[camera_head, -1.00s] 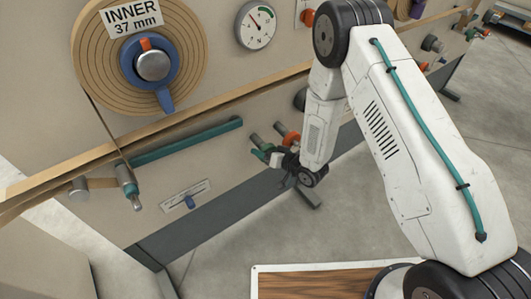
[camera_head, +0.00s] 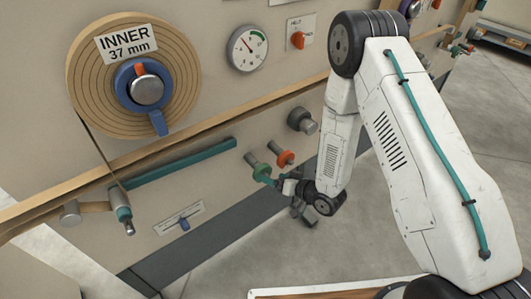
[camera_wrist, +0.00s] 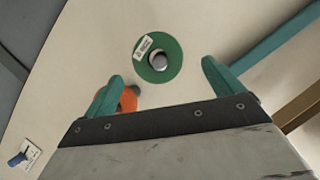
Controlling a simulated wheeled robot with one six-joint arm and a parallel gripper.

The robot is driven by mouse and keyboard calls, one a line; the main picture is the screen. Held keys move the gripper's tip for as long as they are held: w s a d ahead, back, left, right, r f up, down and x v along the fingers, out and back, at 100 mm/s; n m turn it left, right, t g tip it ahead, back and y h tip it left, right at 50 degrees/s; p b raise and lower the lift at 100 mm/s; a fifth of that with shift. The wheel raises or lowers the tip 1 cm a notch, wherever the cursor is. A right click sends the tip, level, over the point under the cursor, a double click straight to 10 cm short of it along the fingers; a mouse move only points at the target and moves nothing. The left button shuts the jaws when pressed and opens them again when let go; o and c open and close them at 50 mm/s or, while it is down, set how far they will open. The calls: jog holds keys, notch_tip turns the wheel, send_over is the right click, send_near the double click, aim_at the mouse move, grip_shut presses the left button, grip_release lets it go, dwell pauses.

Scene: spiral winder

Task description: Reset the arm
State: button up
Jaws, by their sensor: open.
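My gripper (camera_head: 277,184) is in front of the lower machine panel in the head view, pointing at it. In the wrist view its two teal fingers stand wide apart, and my gripper (camera_wrist: 160,85) is open with nothing between the fingers. A green disc (camera_wrist: 172,66) with a metal stub and a white label lies straight ahead of the fingers. The green disc (camera_head: 262,171) also shows in the head view beside my gripper. An orange disc (camera_head: 286,159) sits to its right on the panel; in the wrist view it is partly hidden behind the left finger.
A large tan roll (camera_head: 110,65) marked INNER 37 mm hangs at the upper left. A teal bar (camera_head: 180,163) and a blue slider (camera_head: 184,224) are on the panel. The floor at right is open.

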jog(key=s+d+f+n+g+h, duration=0.1)
jog(key=s+d+f+g+h, duration=0.3)
jog(key=d+f+h, duration=0.25)
jog(key=s+d+r+g+h, duration=0.3)
jog(key=d+r+g+h, duration=0.1)
jog(key=d+r, duration=0.6)
jog(key=s+d+r+m, duration=0.1)
jog(key=s+r, duration=0.6)
jog(key=r, duration=0.5)
jog(key=s+d+r+m, duration=0.1)
jog(key=s+r, duration=0.7)
jog(key=r, duration=0.4)
jog(key=s+d+r+m, duration=0.1)
jog(key=s+r, duration=0.7)
jog(key=r, duration=0.4)
jog(key=shift+s+d+r, duration=0.2)
jog(key=shift+d+r, duration=0.05)
jog(key=shift+r, duration=0.15)
